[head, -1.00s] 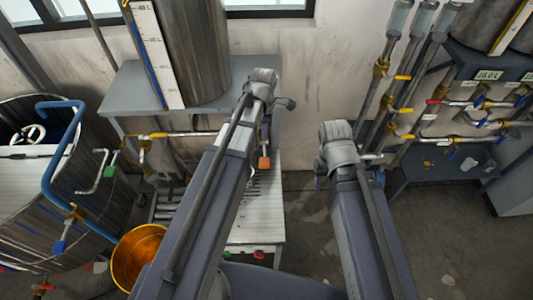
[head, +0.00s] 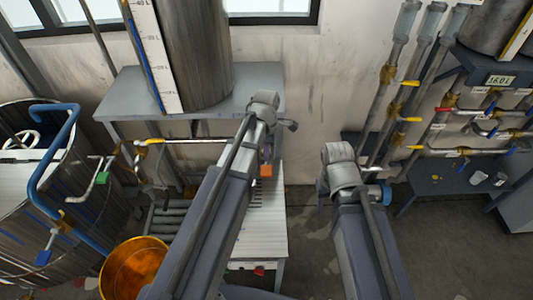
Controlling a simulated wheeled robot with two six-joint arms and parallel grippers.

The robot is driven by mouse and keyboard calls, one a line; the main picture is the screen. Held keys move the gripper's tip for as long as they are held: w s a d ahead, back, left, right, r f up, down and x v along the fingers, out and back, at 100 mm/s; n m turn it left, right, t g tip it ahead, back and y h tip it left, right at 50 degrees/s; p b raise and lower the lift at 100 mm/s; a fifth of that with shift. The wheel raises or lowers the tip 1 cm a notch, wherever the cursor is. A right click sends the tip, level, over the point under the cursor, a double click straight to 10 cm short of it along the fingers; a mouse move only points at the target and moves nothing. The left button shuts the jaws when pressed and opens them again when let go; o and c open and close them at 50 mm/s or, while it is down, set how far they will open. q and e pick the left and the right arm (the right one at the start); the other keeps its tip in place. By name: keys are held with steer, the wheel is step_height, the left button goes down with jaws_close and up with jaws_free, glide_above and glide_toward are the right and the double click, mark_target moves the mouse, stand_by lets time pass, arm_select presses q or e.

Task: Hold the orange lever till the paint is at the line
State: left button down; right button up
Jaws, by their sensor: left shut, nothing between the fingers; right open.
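A small orange block (head: 265,170), which looks like the lever's handle, shows just below the end joint of my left arm. What it joins is hidden by the arm. A white scale board (head: 159,60) with a blue strip along its left edge stands against a steel tank (head: 193,50). I cannot make out a target line on it. A panel (head: 500,80) at the right appears to read 16.0 L.
A golden-orange bucket (head: 134,266) stands at the lower left beside a large vat (head: 60,215) with a blue pipe (head: 55,150). A grey bench (head: 250,98) carries the tank. Pipes with yellow-handled valves (head: 411,83) line the right wall. Bare floor (head: 310,235) shows between my arms.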

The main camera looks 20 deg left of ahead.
mark_target(266, 173)
arm_select(q)
step_height(266, 173, down, 6)
steer(key=b, duration=0.5)
steer(key=shift+f, duration=0.15)
steer(key=f+t+b, duration=0.1)
steer(key=f+b, duration=0.1)
steer(key=s+f+t+b, duration=0.1)
steer(key=f+b, duration=0.1)
steer(key=shift+d+y+b, duration=0.15)
steer(key=shift+y+b, duration=0.2)
steer(key=shift+y, duration=0.05)
steer(key=shift+f, duration=0.2)
steer(key=shift+s, duration=0.1)
steer(key=shift+r, duration=0.1)
stand_by(3.9)
